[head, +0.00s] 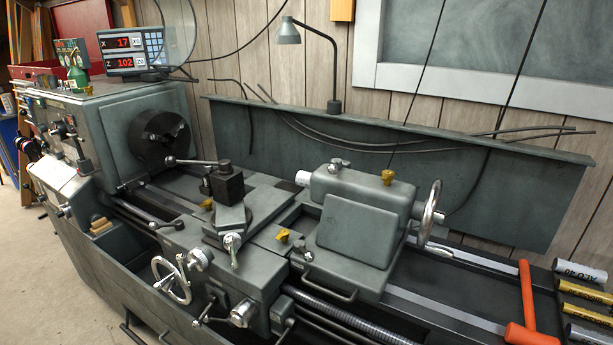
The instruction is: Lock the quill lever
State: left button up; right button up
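The grey tailstock (345,240) stands on the lathe bed right of centre, its pale round quill (303,178) pointing left. A small metal lever (338,164) on its top, near the quill end, appears to be the quill lever; whether it is locked cannot be told. A yellow knob (388,177) sits behind it on the same top, and a metal handwheel (431,213) is at the right end. Neither of my grippers is in view, and nothing touches the tailstock lever.
The carriage with its black tool post (227,184) stands left of the tailstock, with the chuck (160,138) beyond. An orange hammer (526,300) lies at the right, beside several labelled bars (580,271). A lamp (288,33) rises behind. Space above the tailstock is clear.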

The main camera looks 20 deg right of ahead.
aim_at(336, 165)
jog(key=i+j+z, duration=0.2)
jog(key=z, duration=0.15)
jog(key=i+j+z, duration=0.15)
jog(key=j+z, duration=0.2)
jog(key=i+j+z, duration=0.1)
jog(key=j+z, duration=0.25)
